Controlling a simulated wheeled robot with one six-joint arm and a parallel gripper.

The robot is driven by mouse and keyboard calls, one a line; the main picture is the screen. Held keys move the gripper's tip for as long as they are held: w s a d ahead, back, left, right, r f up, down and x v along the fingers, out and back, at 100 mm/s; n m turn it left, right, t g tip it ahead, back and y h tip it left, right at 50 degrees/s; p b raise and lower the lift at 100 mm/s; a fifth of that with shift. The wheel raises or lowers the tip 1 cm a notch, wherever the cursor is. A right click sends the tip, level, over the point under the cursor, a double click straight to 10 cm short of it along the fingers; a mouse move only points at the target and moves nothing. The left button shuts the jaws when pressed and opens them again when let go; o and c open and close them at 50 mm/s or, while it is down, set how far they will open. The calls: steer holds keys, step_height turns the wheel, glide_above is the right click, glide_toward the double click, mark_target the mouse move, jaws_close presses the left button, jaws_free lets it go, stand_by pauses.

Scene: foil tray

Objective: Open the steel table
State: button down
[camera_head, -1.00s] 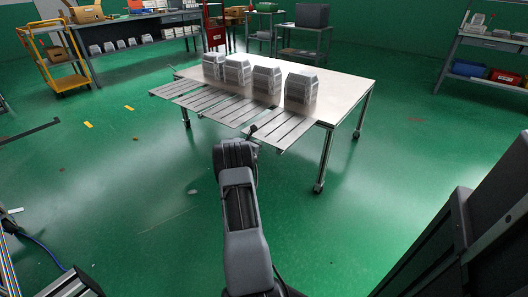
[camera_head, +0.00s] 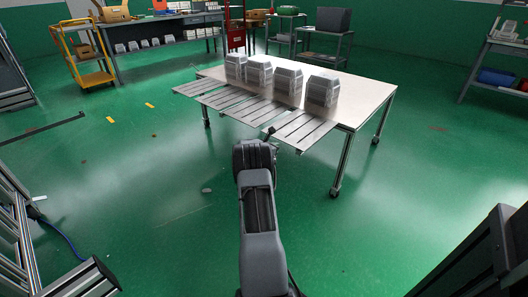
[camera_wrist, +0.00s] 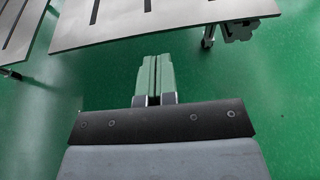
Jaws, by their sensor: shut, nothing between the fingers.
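The steel table (camera_head: 365,92) has a pale flat top on metal legs with casters. Flat grey slotted panels, a left group (camera_head: 222,100) and a separate right panel (camera_head: 308,127), stick out along its near edge. In the wrist view the slotted panel (camera_wrist: 175,22) fills the top, with another panel edge (camera_wrist: 18,45) at the left. My gripper (camera_wrist: 153,72) is shut and empty, its fingers together just short of the panel's near edge in the picture. In the head view its tip (camera_head: 269,132) is small and dark by the right panel's left end; I cannot tell whether it touches.
Several grey ribbed blocks (camera_head: 289,86) stand in a row on the tabletop. Green floor is open around the table. A yellow cart (camera_head: 85,55) and a workbench (camera_head: 165,38) are at the back left; a shelf (camera_head: 495,60) is at the right.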

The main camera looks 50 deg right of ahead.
steer(key=p+v, duration=0.3)
steer(key=v, duration=0.9)
steer(key=shift+f, duration=0.25)
